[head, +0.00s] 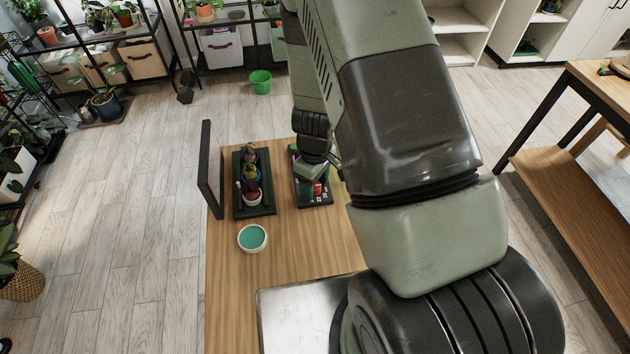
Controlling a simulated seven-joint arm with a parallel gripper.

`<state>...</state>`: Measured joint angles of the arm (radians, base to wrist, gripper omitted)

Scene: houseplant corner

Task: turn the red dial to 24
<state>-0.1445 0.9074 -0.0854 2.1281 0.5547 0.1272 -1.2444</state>
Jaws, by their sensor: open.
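The red dial (318,188) shows as a small red spot on a dark panel (327,203) on the wooden table. The panel has pale marks near the dial, too small to read, so I cannot tell the dial's setting. My gripper (320,174) is over the panel, just above and behind the dial in the head view. The gripper is open, but its fingertips are small and partly hidden. I cannot tell whether they touch the dial. My arm hides the area to the right of the panel.
A dark tray (267,210) with several small potted plants stands left of the panel. A black upright board (210,168) stands at the table's left edge. A white bowl (252,238) with a teal inside sits in front of the tray. Bare wood (300,245) lies in front of the panel.

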